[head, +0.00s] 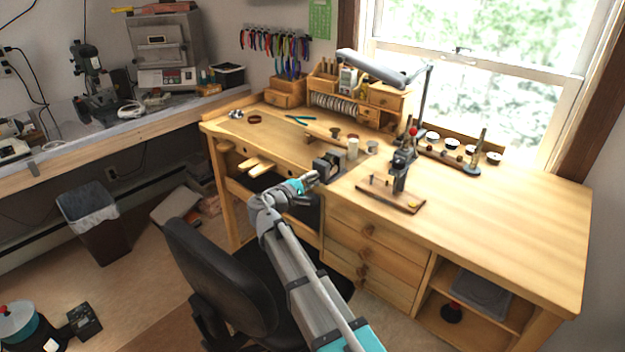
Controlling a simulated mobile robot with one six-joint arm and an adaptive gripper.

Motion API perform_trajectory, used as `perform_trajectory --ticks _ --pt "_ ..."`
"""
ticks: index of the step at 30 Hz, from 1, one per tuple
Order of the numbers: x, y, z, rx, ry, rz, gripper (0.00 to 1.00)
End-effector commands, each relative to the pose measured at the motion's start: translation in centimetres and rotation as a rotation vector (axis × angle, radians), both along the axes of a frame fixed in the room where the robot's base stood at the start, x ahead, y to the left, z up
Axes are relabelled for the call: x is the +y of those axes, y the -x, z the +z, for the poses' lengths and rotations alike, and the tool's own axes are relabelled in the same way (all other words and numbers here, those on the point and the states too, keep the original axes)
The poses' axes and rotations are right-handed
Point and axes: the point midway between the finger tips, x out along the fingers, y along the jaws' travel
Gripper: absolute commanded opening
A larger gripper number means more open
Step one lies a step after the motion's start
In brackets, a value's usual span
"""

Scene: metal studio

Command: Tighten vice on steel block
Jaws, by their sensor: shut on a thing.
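The vice (328,166) is a small dark grey tool on the front part of the wooden bench, near the middle of the picture. My gripper (311,180) is at the vice's near left side, with my arm reaching up from the lower right. Its fingers are closed at the front end of the vice, on what appears to be the vice handle, which is too small and covered to see clearly. The steel block cannot be told apart from the vice jaws at this size.
A black chair (222,278) is beside my arm, in front of the bench. The bench top (490,225) is clear on the right.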

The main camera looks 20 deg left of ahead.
Motion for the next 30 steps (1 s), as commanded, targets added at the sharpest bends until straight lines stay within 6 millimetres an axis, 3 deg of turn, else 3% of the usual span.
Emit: perform_trajectory --ticks 11,12,17,30 --pt "-0.1 0.17 -0.12 0.002 -0.007 -0.002 0.0" --pt "-0.1 0.17 -0.12 0.002 -0.007 -0.002 0.26" --pt "-0.06 0.13 -0.09 0.001 -0.006 -0.001 0.53" --pt "0.08 0.31 -0.04 -0.001 -0.004 0.0 0.53"
